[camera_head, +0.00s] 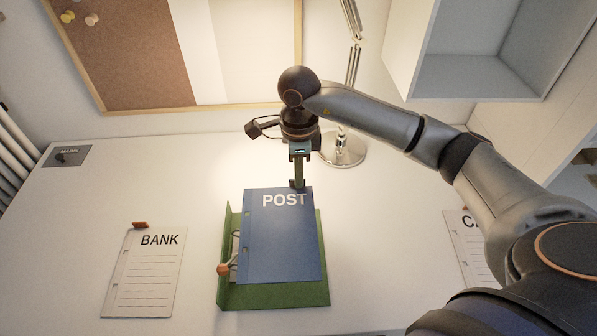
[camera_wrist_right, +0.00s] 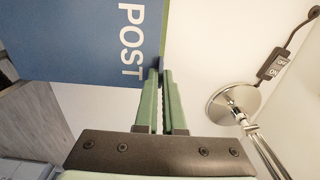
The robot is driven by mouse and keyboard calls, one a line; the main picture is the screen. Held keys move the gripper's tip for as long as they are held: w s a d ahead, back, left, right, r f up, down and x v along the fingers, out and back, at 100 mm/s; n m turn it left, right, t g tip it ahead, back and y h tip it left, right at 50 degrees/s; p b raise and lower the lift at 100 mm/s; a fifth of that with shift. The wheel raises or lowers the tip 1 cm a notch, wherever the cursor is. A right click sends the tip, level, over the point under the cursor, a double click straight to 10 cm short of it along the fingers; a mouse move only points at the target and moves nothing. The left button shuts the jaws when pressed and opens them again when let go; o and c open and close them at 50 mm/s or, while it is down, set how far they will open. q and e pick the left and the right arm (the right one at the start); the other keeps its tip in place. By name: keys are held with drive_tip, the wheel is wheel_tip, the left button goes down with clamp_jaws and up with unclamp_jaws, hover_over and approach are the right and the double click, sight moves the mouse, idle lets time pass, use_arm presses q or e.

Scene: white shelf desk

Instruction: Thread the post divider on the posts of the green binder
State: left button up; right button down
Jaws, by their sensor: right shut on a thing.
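The blue post divider (camera_head: 282,242), marked POST, is over the open green binder (camera_head: 272,296). Its top edge is held by my right gripper (camera_head: 299,184), which is shut on it. The divider's left edge, with punched holes, is near the binder's metal posts (camera_head: 235,242); I cannot tell whether the posts pass through the holes. An orange-tipped part (camera_head: 223,269) sits beside the posts. In the right wrist view the gripper fingers (camera_wrist_right: 160,74) close on the corner of the blue divider (camera_wrist_right: 75,40), with a green binder strip behind. My left gripper is not in view.
A white BANK divider (camera_head: 143,275) lies left of the binder. Another white divider (camera_head: 463,245) is partly hidden by my right arm. A lamp base (camera_head: 343,150) stands behind the gripper; its switch (camera_wrist_right: 272,66) shows in the wrist view. The desk between is clear.

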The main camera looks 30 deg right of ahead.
sight(299, 193)
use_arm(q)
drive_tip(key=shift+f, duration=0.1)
